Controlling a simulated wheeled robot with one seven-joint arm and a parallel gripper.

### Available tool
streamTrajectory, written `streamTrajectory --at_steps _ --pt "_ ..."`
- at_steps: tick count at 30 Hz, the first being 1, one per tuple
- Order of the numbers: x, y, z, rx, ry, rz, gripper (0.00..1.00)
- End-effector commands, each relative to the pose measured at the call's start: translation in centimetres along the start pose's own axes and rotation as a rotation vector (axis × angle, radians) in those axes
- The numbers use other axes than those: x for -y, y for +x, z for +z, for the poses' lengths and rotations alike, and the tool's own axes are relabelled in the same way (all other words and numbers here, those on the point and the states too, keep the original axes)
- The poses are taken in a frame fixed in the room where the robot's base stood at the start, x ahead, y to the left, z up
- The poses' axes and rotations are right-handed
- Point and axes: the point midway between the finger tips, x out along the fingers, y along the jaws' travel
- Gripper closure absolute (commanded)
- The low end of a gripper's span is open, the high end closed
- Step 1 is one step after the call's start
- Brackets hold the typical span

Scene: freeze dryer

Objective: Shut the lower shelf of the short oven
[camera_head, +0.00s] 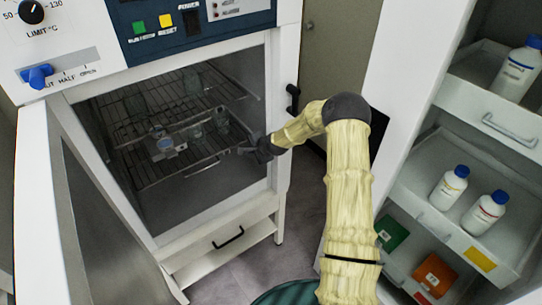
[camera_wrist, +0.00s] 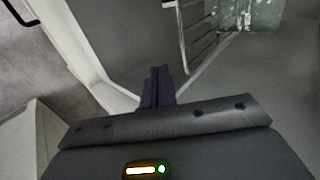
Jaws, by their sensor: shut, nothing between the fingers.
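The short oven (camera_head: 285,130) stands at the left with its door (camera_head: 105,215) swung open to the left. Inside, a wire lower shelf (camera_head: 147,172) carries clear glassware (camera_head: 166,147); it also shows in the wrist view (camera_wrist: 197,45). I cannot tell exactly how far the shelf sticks out. My gripper (camera_head: 243,150) is shut and empty, reaching into the opening from the right, close to the lower shelf's front right corner. In the wrist view its closed fingers (camera_wrist: 157,85) point inward beside the shelf wires; contact is unclear.
A wire upper shelf (camera_head: 165,92) sits above. A closed drawer with a black handle (camera_head: 228,238) is below the oven chamber. A white cabinet with open drawers holding bottles (camera_head: 487,210) stands at the right. Floor (camera_head: 290,245) shows between them.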

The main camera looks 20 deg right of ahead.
Motion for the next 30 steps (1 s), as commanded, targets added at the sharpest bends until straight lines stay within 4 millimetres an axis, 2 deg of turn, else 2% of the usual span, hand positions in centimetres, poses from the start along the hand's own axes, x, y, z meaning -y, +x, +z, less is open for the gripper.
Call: streamTrajectory --at_steps 7,15,20,30 --pt "0.1 -4.2 0.8 0.009 -0.009 0.002 1.00" --pt "-0.2 -8.6 0.2 0.004 -0.001 0.004 1.00" --pt "-0.2 -9.8 0.2 0.004 0.001 0.005 1.00" --pt "-0.2 -9.8 0.3 0.005 0.000 0.006 1.00"
